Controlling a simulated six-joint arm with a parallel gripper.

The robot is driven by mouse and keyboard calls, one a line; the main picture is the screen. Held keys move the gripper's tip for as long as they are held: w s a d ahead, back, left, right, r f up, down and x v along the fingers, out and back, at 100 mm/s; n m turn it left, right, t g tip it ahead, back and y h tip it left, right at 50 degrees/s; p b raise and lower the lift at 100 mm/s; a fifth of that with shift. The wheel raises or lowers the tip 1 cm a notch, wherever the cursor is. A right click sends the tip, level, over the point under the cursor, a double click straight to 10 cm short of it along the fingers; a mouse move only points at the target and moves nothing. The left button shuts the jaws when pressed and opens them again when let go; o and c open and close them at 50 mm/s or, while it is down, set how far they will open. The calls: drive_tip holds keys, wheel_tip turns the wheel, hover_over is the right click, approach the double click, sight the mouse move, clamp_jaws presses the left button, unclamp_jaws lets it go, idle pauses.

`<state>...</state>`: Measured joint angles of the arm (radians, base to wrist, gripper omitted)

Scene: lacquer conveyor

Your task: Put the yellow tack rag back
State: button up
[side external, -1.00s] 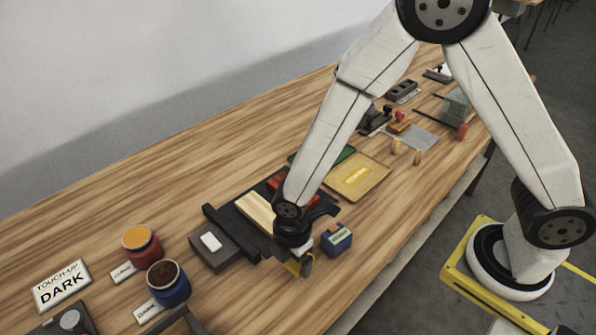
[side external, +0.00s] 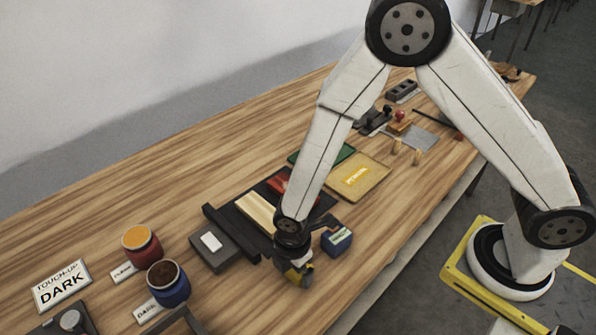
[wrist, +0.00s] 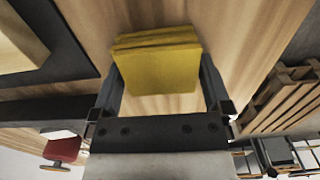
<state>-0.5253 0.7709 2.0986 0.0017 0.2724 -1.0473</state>
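The yellow tack rag (wrist: 158,62) is a folded pad between the two fingers of my gripper (wrist: 165,80) in the wrist view, its sides against the fingers. In the side view my gripper (side external: 300,280) is low over the front of the bench, and a bit of the yellow rag shows at its fingers. My gripper looks shut on the rag; whether the rag clears the wood cannot be told. A tan tray (side external: 378,173) with a yellow marking lies farther back, behind my forearm.
A blue box (side external: 336,239) stands close right of my gripper. A black fixture (side external: 215,217) with a pale wooden piece (side external: 256,213) lies behind it, and a grey block (side external: 226,256) to its left. Red (side external: 142,248) and blue (side external: 169,290) pots stand left. Front bench wood is clear.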

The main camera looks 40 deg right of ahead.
drive_tip(key=shift+r, duration=0.25)
wheel_tip(320, 180, up, 12)
idle(1.1)
idle(0.5)
drive_tip(key=s+d+r+m+t, duration=0.1)
drive_tip(key=d+r+m, duration=0.1)
drive_tip(key=d+m, duration=0.7)
drive_tip(key=s+d+r+m+t, duration=0.1)
drive_tip(key=s+d+r+m, duration=0.1)
drive_tip(key=d+m, duration=0.7)
drive_tip(key=shift+t, duration=0.3)
